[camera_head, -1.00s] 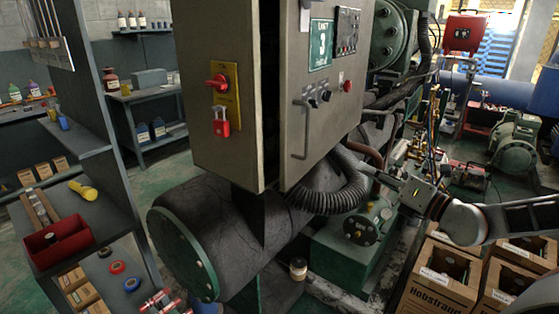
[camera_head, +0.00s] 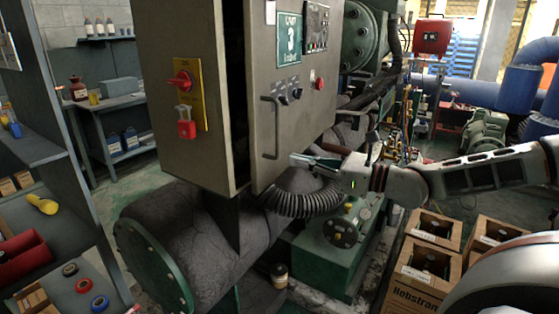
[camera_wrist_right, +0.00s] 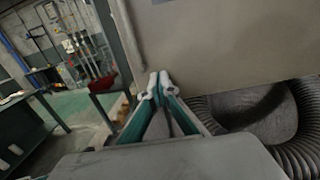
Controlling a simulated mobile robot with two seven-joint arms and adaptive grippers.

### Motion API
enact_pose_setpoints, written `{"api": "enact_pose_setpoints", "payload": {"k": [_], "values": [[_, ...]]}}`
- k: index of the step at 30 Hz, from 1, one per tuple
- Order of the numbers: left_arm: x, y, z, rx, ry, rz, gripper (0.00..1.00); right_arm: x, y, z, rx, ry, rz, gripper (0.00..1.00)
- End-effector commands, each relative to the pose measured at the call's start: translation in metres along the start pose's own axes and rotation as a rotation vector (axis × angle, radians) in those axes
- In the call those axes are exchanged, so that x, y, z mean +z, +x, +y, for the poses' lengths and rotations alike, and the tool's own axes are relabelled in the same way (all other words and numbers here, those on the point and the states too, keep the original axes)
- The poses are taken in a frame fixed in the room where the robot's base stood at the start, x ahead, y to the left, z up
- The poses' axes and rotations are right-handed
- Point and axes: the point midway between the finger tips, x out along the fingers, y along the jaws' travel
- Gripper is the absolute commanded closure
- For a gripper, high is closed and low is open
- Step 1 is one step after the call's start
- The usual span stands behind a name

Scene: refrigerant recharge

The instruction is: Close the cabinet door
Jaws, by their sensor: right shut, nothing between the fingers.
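The grey cabinet (camera_head: 190,130) stands in the middle of the head view. Its door (camera_head: 290,120), with the "Unit 3" sign, knobs and a vertical bar handle (camera_head: 270,128), is slightly ajar, with a dark gap along its left edge. My right gripper (camera_head: 296,160) is shut and empty, its tips by the lower part of the door, just right of the handle. In the right wrist view the closed fingertips (camera_wrist_right: 158,80) point at the door's lower area (camera_wrist_right: 220,45); I cannot tell whether they touch it. My left gripper is not in view.
A ribbed black hose (camera_head: 310,203) curves just below my right gripper. A large dark tank (camera_head: 190,240) lies under the cabinet. Cardboard boxes (camera_head: 432,262) stand at lower right. A shelf (camera_head: 60,240) with tools is at left.

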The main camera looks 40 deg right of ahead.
Motion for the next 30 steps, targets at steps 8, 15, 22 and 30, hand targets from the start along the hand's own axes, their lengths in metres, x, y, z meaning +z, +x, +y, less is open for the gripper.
{"api": "enact_pose_setpoints", "payload": {"k": [8,15,22,30], "values": [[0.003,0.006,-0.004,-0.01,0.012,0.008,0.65,-0.003,0.039,0.0,-0.001,0.007,-0.002,1.0],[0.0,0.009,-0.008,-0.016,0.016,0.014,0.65,0.0,0.051,-0.001,-0.002,0.002,-0.001,1.0],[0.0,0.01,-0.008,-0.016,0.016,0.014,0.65,0.001,0.053,0.0,-0.001,0.001,-0.001,1.0],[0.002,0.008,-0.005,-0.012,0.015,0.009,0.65,0.0,0.053,0.0,-0.001,0.001,0.0,1.0]]}}
